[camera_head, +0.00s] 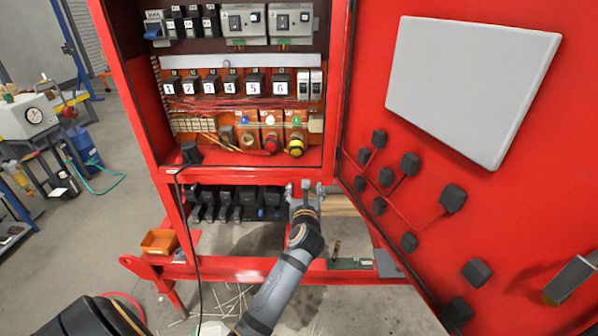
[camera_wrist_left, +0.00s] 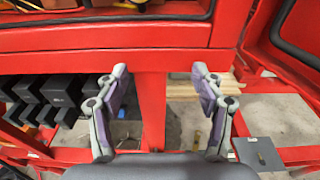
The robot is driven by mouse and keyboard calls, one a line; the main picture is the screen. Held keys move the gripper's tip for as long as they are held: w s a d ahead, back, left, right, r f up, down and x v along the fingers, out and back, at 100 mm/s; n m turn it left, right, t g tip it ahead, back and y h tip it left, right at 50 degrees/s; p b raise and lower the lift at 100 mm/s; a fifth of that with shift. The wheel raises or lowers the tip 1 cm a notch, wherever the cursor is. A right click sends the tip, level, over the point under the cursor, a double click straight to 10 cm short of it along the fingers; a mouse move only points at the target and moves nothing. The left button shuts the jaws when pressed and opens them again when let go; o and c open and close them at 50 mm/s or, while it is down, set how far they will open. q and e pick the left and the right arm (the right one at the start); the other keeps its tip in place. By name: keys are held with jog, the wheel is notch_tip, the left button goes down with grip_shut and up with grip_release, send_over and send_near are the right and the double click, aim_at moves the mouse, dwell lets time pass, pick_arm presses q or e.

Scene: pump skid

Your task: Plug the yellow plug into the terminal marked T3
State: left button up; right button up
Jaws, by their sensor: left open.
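A yellow plug-like part (camera_head: 296,148) with a dark band sits low at the right of the cabinet's orange terminal row, under the block with the green spot. A red one (camera_head: 270,146) is to its left. The orange terminal blocks (camera_head: 271,121) carry blue, white and green spots; I cannot read T3 on any. My left gripper (camera_head: 305,190) is open and empty, below the yellow part and in front of the cabinet's lower frame. In the left wrist view its spread fingers (camera_wrist_left: 160,80) face a red post, and a yellow bit shows at the top edge. My right gripper is not in view.
The open red door (camera_head: 450,150) stands at the right, with black blocks and a pale panel. A black cable (camera_head: 190,240) hangs down the left from a black part (camera_head: 191,152). Black boxes (camera_head: 235,203) sit below the cabinet. An orange bin (camera_head: 159,242) is at lower left.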

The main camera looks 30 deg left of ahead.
pick_arm(q)
jog(key=m+y, duration=0.2)
send_near(297, 151)
jog(key=shift+t, duration=0.3)
jog(key=p+x, duration=0.1)
jog(key=x, duration=0.9)
jog(key=shift+a+f, duration=0.1)
jog(key=shift+a, duration=0.05)
